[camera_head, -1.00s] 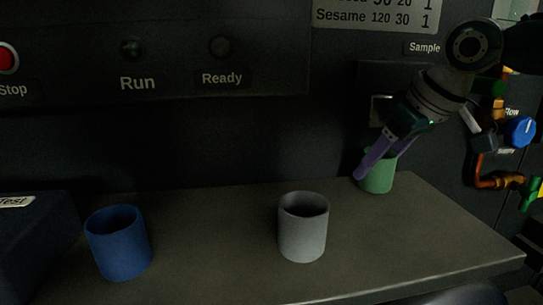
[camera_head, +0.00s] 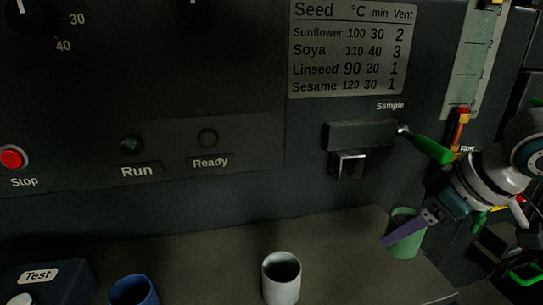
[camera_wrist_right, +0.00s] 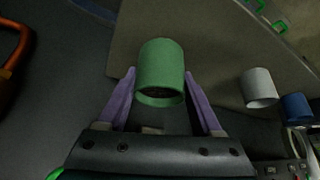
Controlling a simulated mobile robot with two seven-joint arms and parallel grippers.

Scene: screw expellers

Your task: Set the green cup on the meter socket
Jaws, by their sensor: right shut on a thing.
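The green cup (camera_head: 404,238) is at the right of the head view, overlapping the right edge of the bench. My right gripper (camera_head: 404,229) is shut on it, with one purple finger across its near side. In the right wrist view the cup (camera_wrist_right: 160,66) sits between both purple fingers of the gripper (camera_wrist_right: 159,76), its open rim toward the camera. I cannot tell its exact height over the bench. No part can be made out for certain as the meter socket; a dark box labelled Test (camera_head: 40,276) stands at lower left. My left gripper is not in view.
A grey cup (camera_head: 281,280) and a blue cup (camera_head: 134,291) stand on the dark bench (camera_head: 210,262). The panel behind has a sample outlet (camera_head: 348,165) with a green-handled lever (camera_head: 432,150), close above my right gripper. The bench between the grey and green cups is clear.

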